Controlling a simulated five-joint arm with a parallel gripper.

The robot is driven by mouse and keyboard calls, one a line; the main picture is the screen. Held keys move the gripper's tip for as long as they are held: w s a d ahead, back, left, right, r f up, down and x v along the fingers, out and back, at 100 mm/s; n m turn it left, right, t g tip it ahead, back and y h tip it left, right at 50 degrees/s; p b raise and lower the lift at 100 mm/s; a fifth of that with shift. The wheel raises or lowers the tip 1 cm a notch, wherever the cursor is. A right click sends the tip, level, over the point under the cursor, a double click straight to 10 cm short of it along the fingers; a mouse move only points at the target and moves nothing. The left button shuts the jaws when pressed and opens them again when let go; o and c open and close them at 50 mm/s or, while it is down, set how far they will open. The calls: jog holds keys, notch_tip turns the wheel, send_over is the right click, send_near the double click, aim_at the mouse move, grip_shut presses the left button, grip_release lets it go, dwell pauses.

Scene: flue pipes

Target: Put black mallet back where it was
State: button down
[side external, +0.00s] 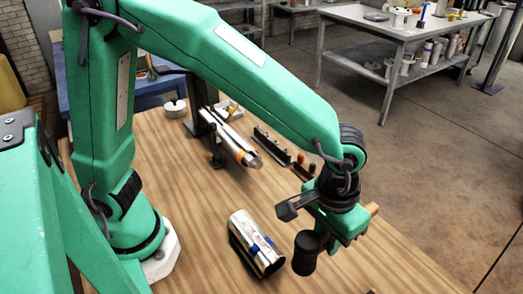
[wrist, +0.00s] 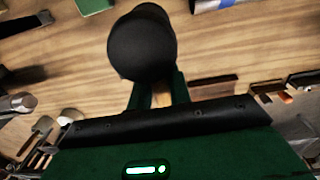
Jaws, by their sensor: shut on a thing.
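The black mallet has a dark rounded head (side external: 308,252) and a light wooden handle, whose end (side external: 372,209) shows on the far side of my gripper. My gripper (side external: 342,230) is shut on the mallet near its head, at the front right of the wooden table (side external: 180,160). In the wrist view the mallet head (wrist: 142,45) fills the upper middle, and a bit of the handle shows between the fingers (wrist: 157,92). The head hides part of the fingertips. I cannot tell whether the mallet touches the table.
A shiny metal pipe (side external: 255,245) with blue marks lies just left of the mallet head. Behind are another pipe (side external: 236,143) by a dark stand and a dark rack (side external: 272,146) with small parts. The table's right front looks clear. A grey bench (side external: 400,25) stands farther back.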

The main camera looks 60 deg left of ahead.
jog(key=shift+s+d, duration=0.15)
jog(key=w+a+f, duration=0.2)
jog(key=w, duration=0.1)
jog(key=w+a+f, duration=0.2)
jog(key=w, duration=0.1)
jog(key=w+a+f, duration=0.2)
jog(key=w+f, duration=0.1)
jog(key=w, duration=0.1)
jog(key=shift+w, duration=0.1)
jog(key=shift+f, duration=0.1)
jog(key=shift+f, duration=1.95)
jog(key=c, duration=1.3)
grip_release()
jog(key=shift+f, duration=0.15)
